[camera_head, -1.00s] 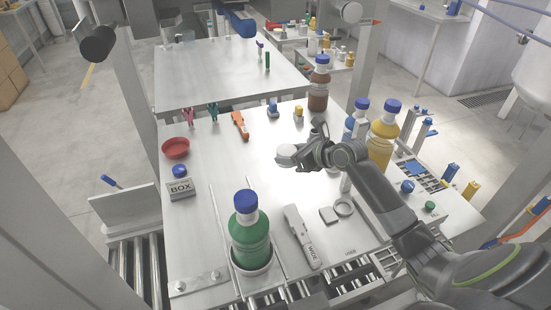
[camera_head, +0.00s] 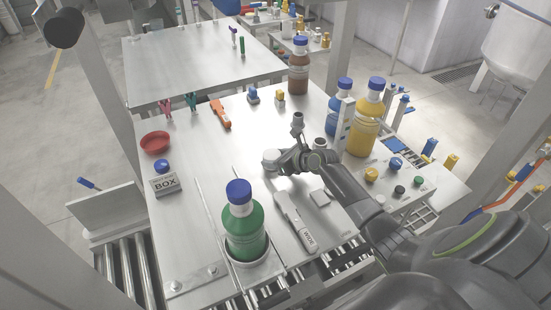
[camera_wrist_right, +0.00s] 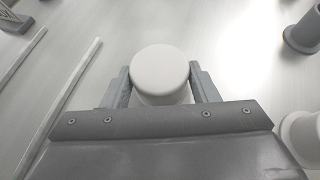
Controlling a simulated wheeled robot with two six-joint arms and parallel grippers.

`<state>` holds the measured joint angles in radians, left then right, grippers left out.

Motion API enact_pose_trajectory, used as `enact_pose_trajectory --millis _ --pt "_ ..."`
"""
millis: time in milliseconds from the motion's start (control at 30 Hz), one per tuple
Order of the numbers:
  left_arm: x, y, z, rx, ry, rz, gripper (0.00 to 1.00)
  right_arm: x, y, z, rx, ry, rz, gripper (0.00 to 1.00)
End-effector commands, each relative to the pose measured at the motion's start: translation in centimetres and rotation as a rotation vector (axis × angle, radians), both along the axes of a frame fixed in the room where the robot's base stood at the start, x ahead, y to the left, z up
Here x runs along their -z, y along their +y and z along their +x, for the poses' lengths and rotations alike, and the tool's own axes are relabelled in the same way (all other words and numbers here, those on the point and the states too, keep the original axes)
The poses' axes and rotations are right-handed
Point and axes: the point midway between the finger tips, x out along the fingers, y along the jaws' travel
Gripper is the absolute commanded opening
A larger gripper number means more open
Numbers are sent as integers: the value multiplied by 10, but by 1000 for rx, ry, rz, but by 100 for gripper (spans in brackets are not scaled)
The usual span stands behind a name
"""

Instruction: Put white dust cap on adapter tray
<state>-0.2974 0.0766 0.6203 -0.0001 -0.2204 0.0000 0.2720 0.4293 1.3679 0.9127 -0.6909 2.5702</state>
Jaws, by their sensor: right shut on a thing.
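The white dust cap (camera_head: 269,158) is a short round cap held at the tip of my right gripper (camera_head: 279,161), over the middle of the metal table (camera_head: 215,150). In the right wrist view the cap (camera_wrist_right: 160,70) sits between the two grey fingers of the gripper (camera_wrist_right: 161,88), one on each side. The gripper is shut on it. I cannot tell whether the cap touches the table. I cannot tell which item is the adapter tray; a blue-edged tray (camera_head: 405,150) stands at the right. My left gripper is not in view.
A green bottle (camera_head: 243,235) stands near the front edge. A blue bottle (camera_head: 338,105) and a yellow bottle (camera_head: 365,122) stand right. A red dish (camera_head: 155,142) is left.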

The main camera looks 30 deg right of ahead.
Motion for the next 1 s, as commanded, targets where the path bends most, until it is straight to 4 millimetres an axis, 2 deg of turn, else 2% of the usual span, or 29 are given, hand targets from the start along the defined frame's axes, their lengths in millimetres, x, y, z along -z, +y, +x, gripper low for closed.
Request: enact_pose_trajectory --millis 333,367,500,867,1000 --pt "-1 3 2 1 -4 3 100 3 0 0 1 -1 1 23" --pt "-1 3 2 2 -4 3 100 3 0 0 1 -1 1 56" --pt "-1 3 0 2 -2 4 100 2 0 0 1 -1 1 75" --pt "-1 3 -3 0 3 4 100 -2 0 0 -1 -2 -1 76" --pt "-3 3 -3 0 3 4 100 -8 -5 -11 -1 -1 -3 76"
